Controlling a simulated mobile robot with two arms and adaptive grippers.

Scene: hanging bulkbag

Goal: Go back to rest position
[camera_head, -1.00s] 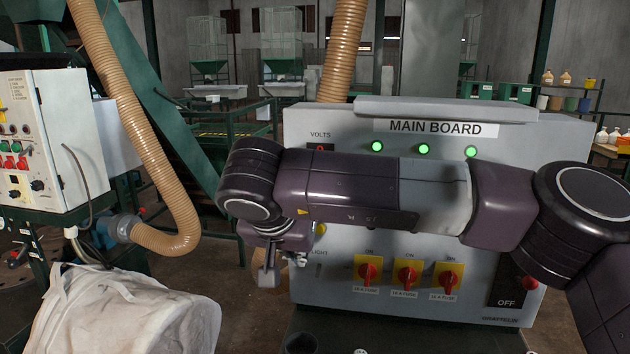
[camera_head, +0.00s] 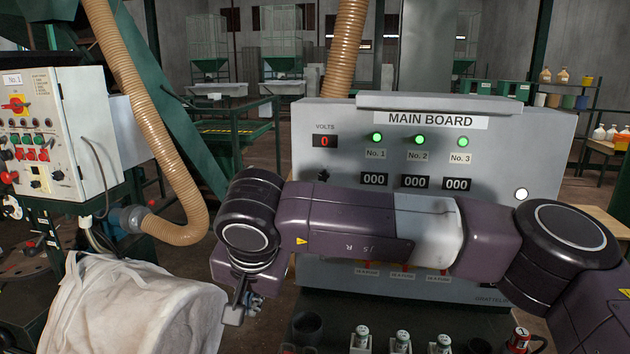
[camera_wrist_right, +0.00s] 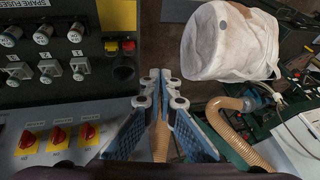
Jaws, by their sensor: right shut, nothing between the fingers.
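My right gripper (camera_head: 240,308) hangs at the left end of my right arm, in front of the lower left edge of the grey main board (camera_head: 330,112). In the right wrist view, its two fingers (camera_wrist_right: 160,80) are together with nothing between them. The arm crosses the board and hides its lower switches. My left gripper is not in view.
A white bulk bag (camera_head: 130,310) is left of my right gripper, apart from it. A white control box (camera_head: 80,110) and a ribbed hose (camera_head: 150,130) stand behind it. Several fuses (camera_head: 402,343) stand below the board; the wrist view shows red knobs (camera_wrist_right: 58,135).

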